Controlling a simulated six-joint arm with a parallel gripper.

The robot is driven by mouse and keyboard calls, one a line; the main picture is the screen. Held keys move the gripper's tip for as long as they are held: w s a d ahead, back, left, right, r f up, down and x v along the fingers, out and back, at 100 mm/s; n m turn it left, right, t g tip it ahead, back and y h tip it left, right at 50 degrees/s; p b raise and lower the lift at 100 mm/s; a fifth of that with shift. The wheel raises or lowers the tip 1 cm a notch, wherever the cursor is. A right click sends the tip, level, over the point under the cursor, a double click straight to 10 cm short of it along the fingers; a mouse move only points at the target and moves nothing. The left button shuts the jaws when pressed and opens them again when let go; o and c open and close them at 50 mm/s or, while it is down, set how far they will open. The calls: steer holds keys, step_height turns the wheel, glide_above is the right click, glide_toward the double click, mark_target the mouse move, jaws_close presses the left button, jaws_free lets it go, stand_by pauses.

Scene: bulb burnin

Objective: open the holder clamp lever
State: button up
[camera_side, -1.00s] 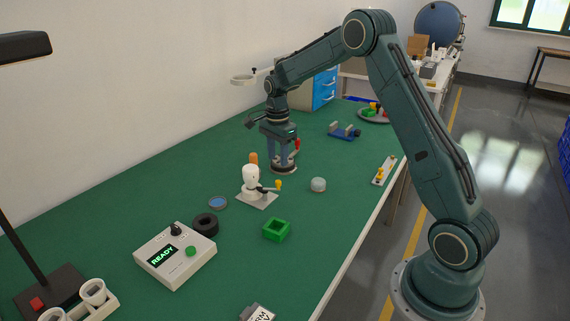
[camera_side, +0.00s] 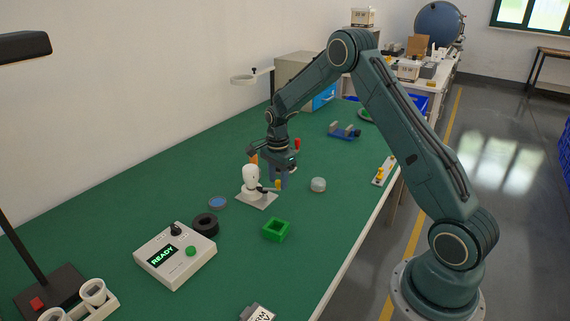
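The holder (camera_side: 257,199) is a light square plate with a white, bulb-shaped body (camera_side: 251,178) standing on it, near the middle of the green bench. I see nothing held.
A grey round piece (camera_side: 318,184) lies to the right, with a green square block (camera_side: 276,229) in front. A black ring (camera_side: 205,224), a blue-centred disc (camera_side: 217,202) and a control box reading READY (camera_side: 175,254) are to the left. A blue fixture (camera_side: 344,132) is behind.

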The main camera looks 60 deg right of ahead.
jaws_close()
steer(key=shift+d+n, duration=0.15)
steer(key=shift+n, duration=0.15)
steer(key=n, duration=0.1)
steer(key=w+d+n, duration=0.1)
steer(key=n, duration=0.3)
steer(key=shift+w+d, duration=0.15)
steer(key=shift+w, duration=0.1)
steer(key=n, duration=0.2)
steer(key=w+n, duration=0.1)
steer(key=shift+w+d, duration=0.1)
steer(key=shift+d, duration=0.15)
steer(key=shift+w+d+n, duration=0.1)
steer(key=shift+w+n, duration=0.15)
steer(key=shift+n, duration=0.6)
steer(key=shift+w+n, duration=0.25)
steer(key=shift+n, duration=0.6)
jaws_free()
